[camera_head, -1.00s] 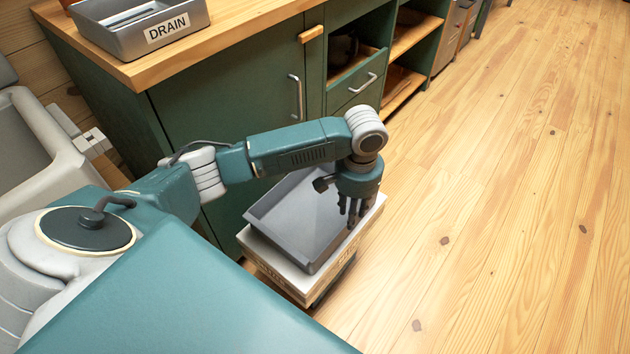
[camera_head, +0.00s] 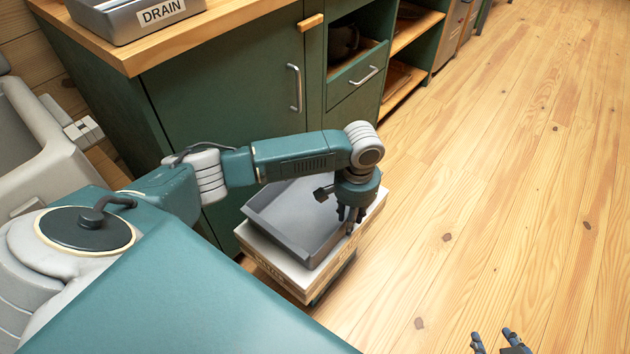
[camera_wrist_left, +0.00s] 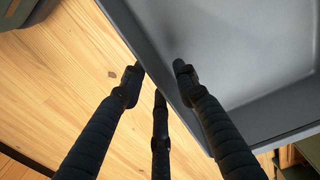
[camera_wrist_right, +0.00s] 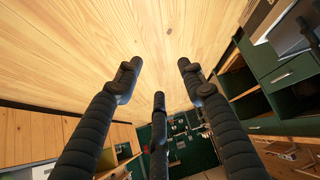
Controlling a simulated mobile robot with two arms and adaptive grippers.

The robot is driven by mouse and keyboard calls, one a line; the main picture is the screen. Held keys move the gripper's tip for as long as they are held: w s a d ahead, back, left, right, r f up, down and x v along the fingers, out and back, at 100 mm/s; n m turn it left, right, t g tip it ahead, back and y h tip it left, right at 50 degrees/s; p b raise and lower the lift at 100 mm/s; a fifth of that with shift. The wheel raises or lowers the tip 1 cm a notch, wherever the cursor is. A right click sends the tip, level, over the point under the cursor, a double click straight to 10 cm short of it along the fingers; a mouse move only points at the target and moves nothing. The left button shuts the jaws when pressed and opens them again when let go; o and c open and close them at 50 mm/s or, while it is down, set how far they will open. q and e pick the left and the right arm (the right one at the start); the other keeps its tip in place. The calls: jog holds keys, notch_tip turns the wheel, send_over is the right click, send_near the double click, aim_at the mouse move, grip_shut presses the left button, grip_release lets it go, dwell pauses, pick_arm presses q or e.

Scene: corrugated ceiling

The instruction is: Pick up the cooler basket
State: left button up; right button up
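A grey, open rectangular basket (camera_head: 283,214), taken as the cooler basket, sits on a pale crate-like stand in front of the green cabinet. My left gripper (camera_head: 351,218) is at its right-hand rim. In the left wrist view, the basket wall (camera_wrist_left: 150,62) runs between the fingers of my left gripper (camera_wrist_left: 157,75). One finger is over the inside and two are outside; they look spread, and contact cannot be told. My right gripper (camera_head: 500,340) shows at the bottom edge, away from the basket. In the right wrist view, its fingers (camera_wrist_right: 158,75) are apart and empty.
The stand (camera_head: 300,276) is low, on the wooden floor. A second grey basket labelled DRAIN (camera_head: 118,20) is on the wooden counter (camera_head: 215,35). The green cabinet (camera_head: 215,95) is close behind the stand. The floor (camera_head: 500,190) to the right is clear.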

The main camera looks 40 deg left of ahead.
pick_arm(q)
notch_tip(320, 180, down, 3)
jog(key=shift+r+b, duration=0.1)
jog(key=shift+b, duration=0.5)
pick_arm(e)
jog(key=w+a+r+t+y, duration=0.1)
jog(key=w+a+r+t, duration=0.1)
jog(key=w+r+t, duration=0.2)
notch_tip(320, 180, up, 2)
jog(key=shift+w+a, duration=0.15)
jog(key=shift+w, duration=0.9)
pick_arm(q)
grip_shut()
